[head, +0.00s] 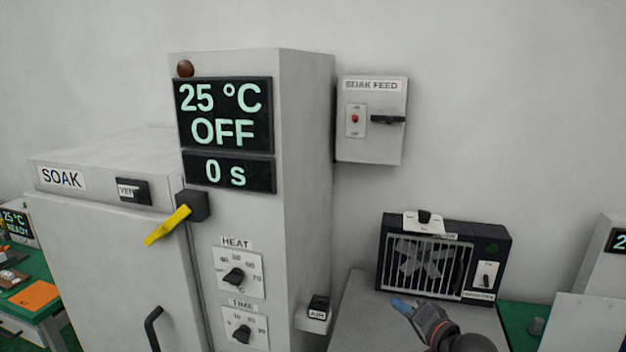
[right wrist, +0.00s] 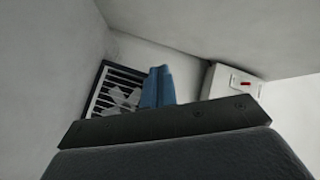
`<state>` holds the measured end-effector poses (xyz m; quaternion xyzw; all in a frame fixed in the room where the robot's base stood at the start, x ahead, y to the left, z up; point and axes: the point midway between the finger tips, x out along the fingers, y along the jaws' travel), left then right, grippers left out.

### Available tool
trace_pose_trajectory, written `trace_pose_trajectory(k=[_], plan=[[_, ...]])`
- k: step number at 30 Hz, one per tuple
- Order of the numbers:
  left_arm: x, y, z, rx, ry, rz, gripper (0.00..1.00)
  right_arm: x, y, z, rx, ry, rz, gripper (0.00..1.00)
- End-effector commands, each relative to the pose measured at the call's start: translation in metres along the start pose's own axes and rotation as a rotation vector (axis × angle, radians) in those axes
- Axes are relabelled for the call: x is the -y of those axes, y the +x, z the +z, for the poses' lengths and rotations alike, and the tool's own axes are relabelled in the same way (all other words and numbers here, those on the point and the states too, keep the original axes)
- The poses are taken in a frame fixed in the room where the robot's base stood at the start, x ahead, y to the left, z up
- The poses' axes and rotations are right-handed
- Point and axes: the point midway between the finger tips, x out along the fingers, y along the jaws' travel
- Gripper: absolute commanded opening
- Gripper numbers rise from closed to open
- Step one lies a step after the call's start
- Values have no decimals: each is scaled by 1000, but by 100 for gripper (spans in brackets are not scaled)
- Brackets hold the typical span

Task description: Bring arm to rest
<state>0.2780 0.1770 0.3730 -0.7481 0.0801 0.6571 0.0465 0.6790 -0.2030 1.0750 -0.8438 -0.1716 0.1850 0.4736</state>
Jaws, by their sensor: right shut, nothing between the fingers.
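My right gripper (head: 402,305) is low in the head view, in front of the dark fan unit (head: 428,262). Its blue fingers are shut with nothing between them; they also show in the right wrist view (right wrist: 158,87). The fingers appear apart from the fan unit, though the exact gap is hard to tell. The fan grille (right wrist: 112,88) shows left of the fingers in the right wrist view. My left gripper is in neither view.
A tall grey soak cabinet (head: 308,150) reads 25 °C, OFF, 0 s. A yellow lever (head: 167,226) slants down on it. The SOAK FEED box (head: 390,145) hangs on the wall with its black handle (head: 388,119) level. Green benches (head: 520,322) stand at both sides.

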Motion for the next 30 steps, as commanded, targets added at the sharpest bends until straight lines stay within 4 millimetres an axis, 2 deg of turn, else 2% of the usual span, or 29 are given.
trace_pose_trajectory(k=[1,8,15,18,21,30], plan=[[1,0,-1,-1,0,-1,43,-18,-8,22,28,-45,58,0],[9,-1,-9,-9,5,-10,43,-90,-52,106,179,-277,311,0],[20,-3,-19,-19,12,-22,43,-149,-122,185,398,-494,545,0],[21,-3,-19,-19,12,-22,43,-165,-153,211,490,-565,620,0],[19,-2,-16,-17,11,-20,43,-176,-176,228,565,-616,674,0],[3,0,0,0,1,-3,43,-191,-227,262,726,-702,770,0]])
